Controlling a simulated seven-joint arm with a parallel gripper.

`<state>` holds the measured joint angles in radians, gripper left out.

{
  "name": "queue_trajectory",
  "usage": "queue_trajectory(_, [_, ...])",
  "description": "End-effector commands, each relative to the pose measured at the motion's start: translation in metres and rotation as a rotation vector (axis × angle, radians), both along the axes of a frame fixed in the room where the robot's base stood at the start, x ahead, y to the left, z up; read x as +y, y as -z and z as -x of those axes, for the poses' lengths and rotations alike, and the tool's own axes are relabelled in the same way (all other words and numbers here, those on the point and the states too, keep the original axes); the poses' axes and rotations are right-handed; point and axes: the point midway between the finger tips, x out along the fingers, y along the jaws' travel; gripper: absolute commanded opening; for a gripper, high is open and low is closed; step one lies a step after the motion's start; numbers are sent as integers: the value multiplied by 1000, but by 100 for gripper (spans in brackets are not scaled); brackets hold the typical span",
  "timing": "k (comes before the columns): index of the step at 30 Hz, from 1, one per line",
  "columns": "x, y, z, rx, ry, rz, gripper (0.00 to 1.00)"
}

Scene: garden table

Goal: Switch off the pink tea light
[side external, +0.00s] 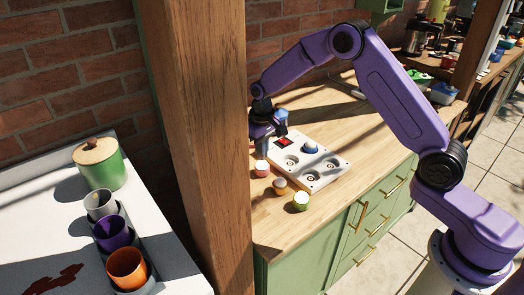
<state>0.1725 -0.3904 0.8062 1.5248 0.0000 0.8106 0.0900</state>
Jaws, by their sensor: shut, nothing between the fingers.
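The pink tea light (262,169) stands on the wooden counter, near the wooden post and just left of the white board. Its top looks pale; whether it glows is too small to tell. My gripper (266,138) points down above and behind the pink tea light, close to the board's far left corner. It appears shut and empty, and apart from the tea light. Its fingertips are small and dark, so the exact gap to the things below is unclear.
A brown tea light (280,187) and a green tea light (301,202) stand nearby in front. The white board (327,166) has round recesses, a dark red-marked square and a blue piece (310,148). A blue object (281,117) is beside my gripper. The wooden post (200,130) stands left.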

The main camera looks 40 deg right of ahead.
Motion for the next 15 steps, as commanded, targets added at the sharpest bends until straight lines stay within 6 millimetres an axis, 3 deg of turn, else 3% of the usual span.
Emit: queue_trajectory(15, [0, 7, 0, 1, 0, 0, 0])
